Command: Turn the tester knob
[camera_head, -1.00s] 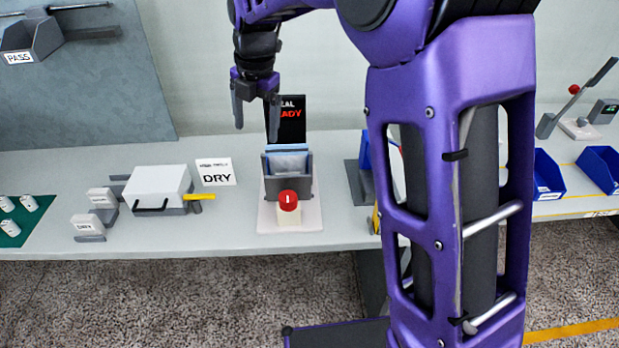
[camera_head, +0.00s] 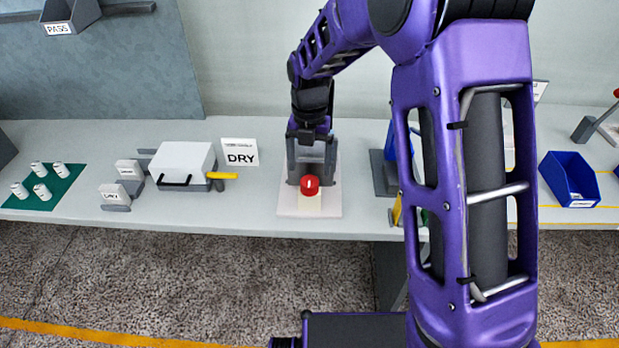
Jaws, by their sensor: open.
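The tester knob (camera_head: 310,185) is round and red with a small white mark near its top. It sits at the front of the tester (camera_head: 296,208), on a pale base plate on the bench. My gripper (camera_head: 311,160) points down over the grey holder of the tester, just behind the knob in the picture. Its two grey fingers are apart, one on each side of the holder. I cannot tell whether they touch anything. My gripper and wrist hide the tester's dark display and most of the holder.
A white box with a yellow handle (camera_head: 222,175) and a DRY sign (camera_head: 239,152) stand left of the tester. A green mat (camera_head: 67,183) with several white spindles lies farther left. A blue bin (camera_head: 570,182) is at the right. My own arm hides part of the bench.

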